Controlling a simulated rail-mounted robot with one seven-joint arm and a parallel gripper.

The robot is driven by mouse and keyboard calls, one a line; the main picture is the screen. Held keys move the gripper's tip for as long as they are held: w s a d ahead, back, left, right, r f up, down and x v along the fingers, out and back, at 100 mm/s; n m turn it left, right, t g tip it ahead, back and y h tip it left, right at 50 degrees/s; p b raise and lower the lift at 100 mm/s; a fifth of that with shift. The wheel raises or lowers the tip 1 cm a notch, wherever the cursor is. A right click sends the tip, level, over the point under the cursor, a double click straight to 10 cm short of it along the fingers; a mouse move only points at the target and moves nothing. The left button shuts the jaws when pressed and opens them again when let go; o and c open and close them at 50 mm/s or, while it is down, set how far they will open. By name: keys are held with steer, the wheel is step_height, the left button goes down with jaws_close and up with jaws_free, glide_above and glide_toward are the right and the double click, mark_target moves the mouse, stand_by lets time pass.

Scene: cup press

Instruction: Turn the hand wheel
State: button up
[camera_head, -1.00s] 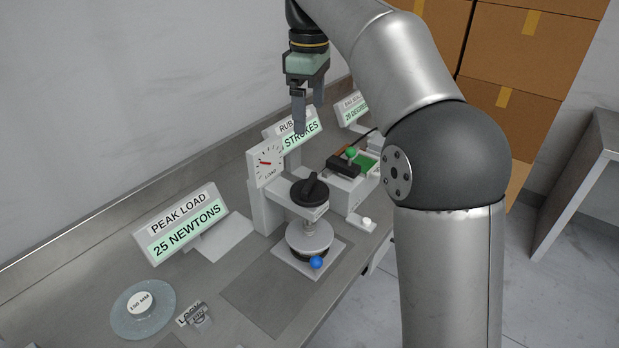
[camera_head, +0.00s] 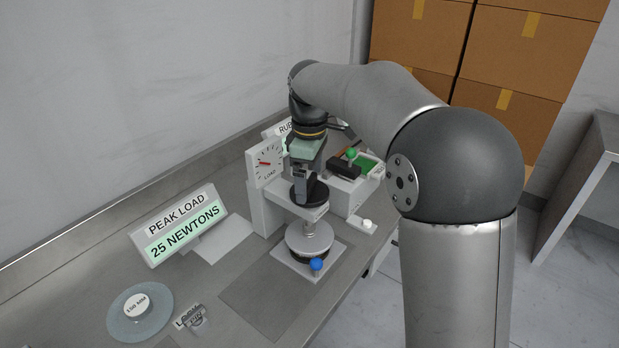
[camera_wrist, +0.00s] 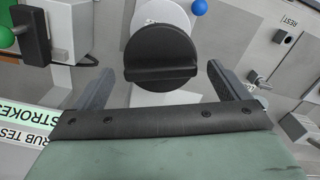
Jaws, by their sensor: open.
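The black hand wheel (camera_head: 310,193) sits on top of the light grey press (camera_head: 267,208), beside the load dial (camera_head: 266,162). In the wrist view the hand wheel (camera_wrist: 161,58) shows as a round disc with a raised bar across it. My gripper (camera_head: 303,196) points down at the wheel from above and partly hides it. In the wrist view the open fingers (camera_wrist: 160,82) stand at either side of the wheel's near half, apart from its rim. I cannot tell the exact height between fingertips and wheel.
Below the wheel is a round silver plate (camera_head: 309,238) with a blue knob (camera_head: 316,264). A peak load sign (camera_head: 180,229) and a glass disc (camera_head: 139,311) are at left. A green-knobbed device (camera_head: 351,154) stands behind to the right. The front bench is mostly clear.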

steer(key=shift+f, duration=0.35)
steer(key=c, duration=1)
steer(key=shift+r+m+p, duration=0.15)
steer(key=shift+m+p, duration=0.15)
steer(key=shift+m, duration=0.7)
steer(key=o, duration=1)
